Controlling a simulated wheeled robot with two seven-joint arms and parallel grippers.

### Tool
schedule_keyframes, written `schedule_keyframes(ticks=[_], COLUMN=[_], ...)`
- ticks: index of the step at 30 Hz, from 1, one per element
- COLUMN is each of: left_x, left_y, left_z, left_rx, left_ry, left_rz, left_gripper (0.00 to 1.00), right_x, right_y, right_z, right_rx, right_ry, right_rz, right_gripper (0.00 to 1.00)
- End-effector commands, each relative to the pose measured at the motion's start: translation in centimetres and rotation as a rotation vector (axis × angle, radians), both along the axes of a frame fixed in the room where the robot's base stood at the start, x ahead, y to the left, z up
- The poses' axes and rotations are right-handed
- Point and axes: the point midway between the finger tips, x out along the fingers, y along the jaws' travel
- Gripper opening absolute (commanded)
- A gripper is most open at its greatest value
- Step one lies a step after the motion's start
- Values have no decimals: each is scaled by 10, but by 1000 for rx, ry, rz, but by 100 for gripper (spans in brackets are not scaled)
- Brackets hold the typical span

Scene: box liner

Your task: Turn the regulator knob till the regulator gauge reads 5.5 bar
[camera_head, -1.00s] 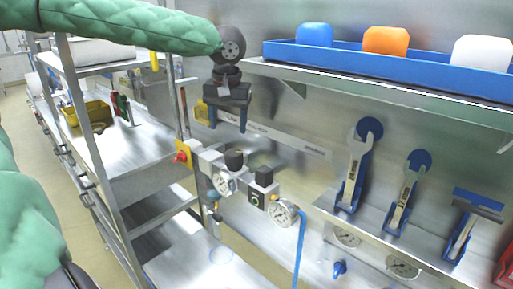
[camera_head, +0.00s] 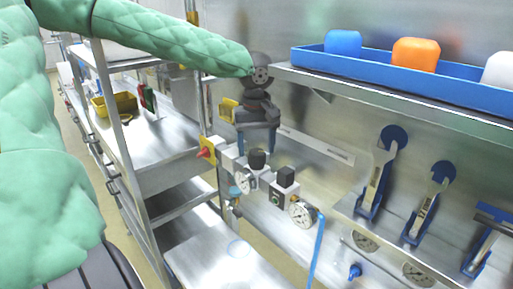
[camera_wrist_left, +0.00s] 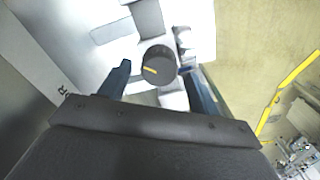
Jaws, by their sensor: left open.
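Two black knobs sit on the air unit along the steel back wall: a left knob (camera_head: 257,158) and a right, square-bodied one (camera_head: 286,177). A white round gauge (camera_head: 246,182) sits below the left knob and another gauge (camera_head: 301,212) right of the second unit; their readings are too small to read. My left gripper (camera_head: 258,144) is open and points down just above the left knob. In the left wrist view a round black knob (camera_wrist_left: 158,66) with a yellow mark shows between and beyond the open fingers (camera_wrist_left: 160,85). My right gripper is not in view.
A yellow box with a red switch (camera_head: 207,151) stands just left of the unit. A blue hose (camera_head: 317,250) hangs at its right. A shelf with a blue tray (camera_head: 390,75) juts out at the upper right. Tools (camera_head: 378,180) hang below it. A steel cart (camera_head: 150,140) stands left.

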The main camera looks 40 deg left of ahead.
Motion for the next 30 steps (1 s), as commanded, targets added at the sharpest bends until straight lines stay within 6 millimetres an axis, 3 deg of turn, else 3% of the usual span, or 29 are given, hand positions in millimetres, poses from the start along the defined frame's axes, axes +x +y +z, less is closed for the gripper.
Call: schedule_keyframes(ticks=[9, 19, 26, 30], left_x=[0, 0, 0, 1], left_y=[1, 0, 1, 0], left_z=[-22, -25, -25, -24], left_rx=[0, 0, 0, 0], left_ry=[0, -1, -1, -1], left_rz=[1, 1, 0, -2], left_gripper=[63, 63, 18, 18], right_x=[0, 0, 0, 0], right_y=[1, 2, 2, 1], right_z=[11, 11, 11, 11], right_rx=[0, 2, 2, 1], right_ry=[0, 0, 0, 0], right_rz=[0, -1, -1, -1], right_gripper=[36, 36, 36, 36])
